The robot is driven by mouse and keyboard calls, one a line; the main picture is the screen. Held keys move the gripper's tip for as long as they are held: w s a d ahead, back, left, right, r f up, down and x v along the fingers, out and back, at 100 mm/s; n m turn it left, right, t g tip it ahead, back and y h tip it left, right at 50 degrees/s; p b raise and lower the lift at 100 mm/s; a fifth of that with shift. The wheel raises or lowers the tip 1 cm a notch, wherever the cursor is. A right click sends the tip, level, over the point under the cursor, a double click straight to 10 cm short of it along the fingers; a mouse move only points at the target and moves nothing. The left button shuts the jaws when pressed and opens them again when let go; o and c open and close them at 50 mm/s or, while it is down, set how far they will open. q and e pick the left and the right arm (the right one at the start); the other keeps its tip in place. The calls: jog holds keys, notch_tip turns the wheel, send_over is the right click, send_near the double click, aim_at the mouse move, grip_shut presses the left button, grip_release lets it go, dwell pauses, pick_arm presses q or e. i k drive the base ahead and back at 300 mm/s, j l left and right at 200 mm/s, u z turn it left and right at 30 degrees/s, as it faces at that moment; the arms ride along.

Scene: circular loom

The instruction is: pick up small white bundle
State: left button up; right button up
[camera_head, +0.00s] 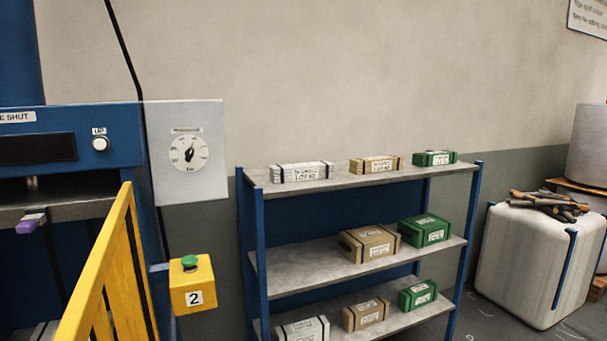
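A flat white bundle (272,175) with dark straps and a printed label lies at the left end of the top shelf. Another white bundle (290,334) with dark straps sits at the left end of the bottom shelf; the lower picture edge cuts it off. The label print is too small to read surely, and I cannot tell which white bundle is the small one. Neither of my grippers shows in this view.
The blue-framed shelf (300,268) also holds brown bundles (365,243) and green bundles (411,235). A yellow railing (98,275) and a yellow button box (181,298) stand left. A large white bale (525,262) topped with sticks stands right.

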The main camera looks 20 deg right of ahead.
aim_at(305, 172)
jog(key=i+l+u, duration=0.1)
jog(key=l+u, duration=1.1)
jog(key=l, duration=2.25)
